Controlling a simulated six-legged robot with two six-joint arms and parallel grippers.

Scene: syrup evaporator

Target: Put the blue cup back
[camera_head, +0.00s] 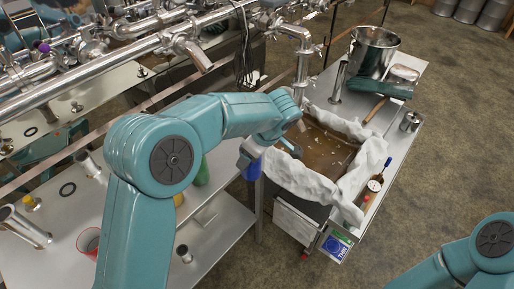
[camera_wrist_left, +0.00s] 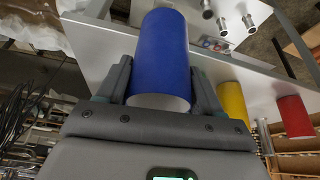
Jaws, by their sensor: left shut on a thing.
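The blue cup (camera_head: 252,170) is in my left gripper (camera_head: 254,151), beside the right end of the steel shelf in the head view. In the left wrist view the blue cup (camera_wrist_left: 163,50) sits between the two fingers, which are shut on its sides. It looks clear of the shelf, though the head view hides part of it behind the gripper. My right arm shows at the lower right of the head view; its gripper is out of view.
A steel shelf (camera_head: 225,226) holds a red cup (camera_head: 88,242) and other items. Yellow (camera_wrist_left: 231,101) and red (camera_wrist_left: 294,116) cups also show in the left wrist view. A cloth-lined pan (camera_head: 290,176) on a cart lies right of my gripper. Pipes cross the back.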

